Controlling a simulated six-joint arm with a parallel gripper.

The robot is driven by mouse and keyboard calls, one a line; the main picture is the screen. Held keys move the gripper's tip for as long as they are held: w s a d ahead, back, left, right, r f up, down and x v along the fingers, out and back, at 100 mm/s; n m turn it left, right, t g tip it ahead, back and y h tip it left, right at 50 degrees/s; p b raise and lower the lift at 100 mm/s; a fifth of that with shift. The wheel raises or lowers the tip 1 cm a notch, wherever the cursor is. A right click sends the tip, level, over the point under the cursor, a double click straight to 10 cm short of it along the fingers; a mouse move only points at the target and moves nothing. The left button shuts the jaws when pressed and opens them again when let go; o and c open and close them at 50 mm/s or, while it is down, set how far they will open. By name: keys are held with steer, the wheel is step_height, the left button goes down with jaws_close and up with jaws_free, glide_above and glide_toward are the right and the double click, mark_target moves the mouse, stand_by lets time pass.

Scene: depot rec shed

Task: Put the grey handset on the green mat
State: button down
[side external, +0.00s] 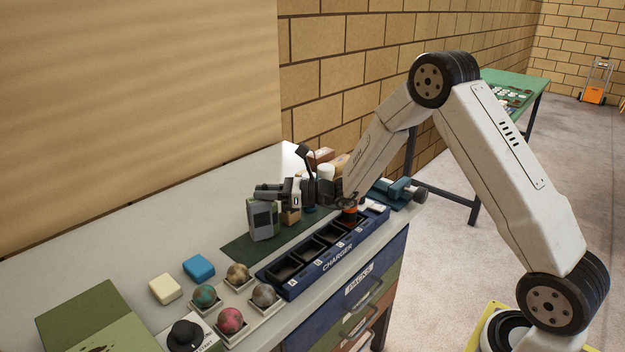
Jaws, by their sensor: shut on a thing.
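The grey handset (263,223) is upright, with a small dark screen facing the camera. My gripper (266,194) is shut on its top end, reaching in from the right. The handset is at the green mat (236,248), a dark green strip on the bench behind the charger. Its lower end shows against the mat. I cannot tell whether it touches the mat or hangs just above it. The handset and my gripper hide part of the mat.
The blue charger (318,265) has several slots; a dark item with an orange band (349,214) stands near its far end. Balls in small trays (231,320), a cream block (165,289) and a blue block (199,267) sit left. A blue vise (393,193) stands right.

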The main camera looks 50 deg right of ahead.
steer(key=w+f, duration=0.4)
steer(key=shift+f, duration=0.3)
steer(key=shift+f, duration=0.1)
steer(key=shift+w+f, duration=0.2)
steer(key=shift+f, duration=1.55)
steer(key=shift+f, duration=0.1)
steer(key=c, duration=0.6)
jaws_free()
steer(key=v, duration=1.2)
steer(key=shift+a, duration=0.1)
